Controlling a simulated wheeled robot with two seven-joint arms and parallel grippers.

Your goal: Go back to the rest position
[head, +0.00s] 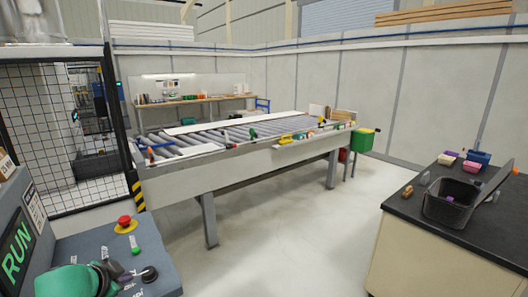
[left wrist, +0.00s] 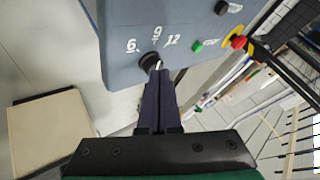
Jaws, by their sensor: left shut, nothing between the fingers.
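My left gripper (head: 128,275) is low at the left of the head view, over the blue-grey control panel (head: 90,247). Its dark fingers (left wrist: 160,88) are together and empty in the left wrist view. The fingertips are close to a black knob (head: 150,273) marked 6, 9 and 12; the knob (left wrist: 149,61) is partly behind them, and I cannot tell whether they touch. A green button (head: 135,250) and a red emergency stop (head: 124,222) are on the same panel. My right gripper is not in view.
A screen (head: 16,254) reads RUN at far left. A roller conveyor (head: 250,160) with a long white board (head: 230,123) fills the middle. A dark counter (head: 480,225) with a black bin (head: 450,205) stands at right. The floor between is clear.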

